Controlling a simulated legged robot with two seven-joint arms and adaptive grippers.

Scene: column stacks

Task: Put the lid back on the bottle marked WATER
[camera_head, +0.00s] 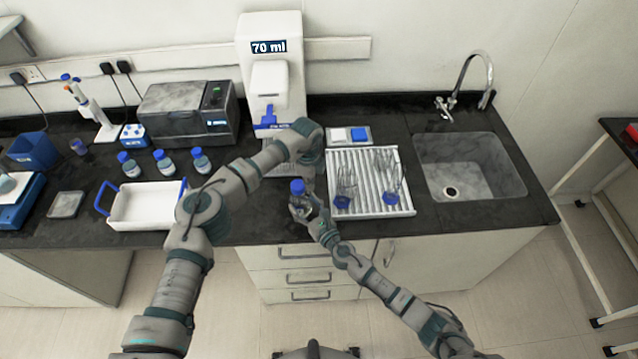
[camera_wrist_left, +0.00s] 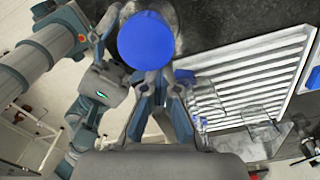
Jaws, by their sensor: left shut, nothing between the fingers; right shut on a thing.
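A small clear bottle (camera_head: 299,202) with a blue lid (camera_head: 297,186) on its top is held upright over the counter's front edge. My right gripper (camera_head: 308,212) is shut on this bottle. Its label cannot be read. In the left wrist view the lid (camera_wrist_left: 146,40) shows from above as a round blue disc that covers the bottle's mouth. My left gripper (camera_wrist_left: 160,82) is shut and empty, its fingertips close beside the lid; whether they touch cannot be told. In the head view its fingers are partly hidden by my left arm.
Several lidded bottles (camera_head: 163,162) stand at the back left behind a white tray (camera_head: 145,212) with blue handles. A draining rack (camera_head: 370,205) with glassware lies to the right, then a sink (camera_head: 470,168). A dispenser (camera_head: 270,75) reading 70 ml stands behind my left arm.

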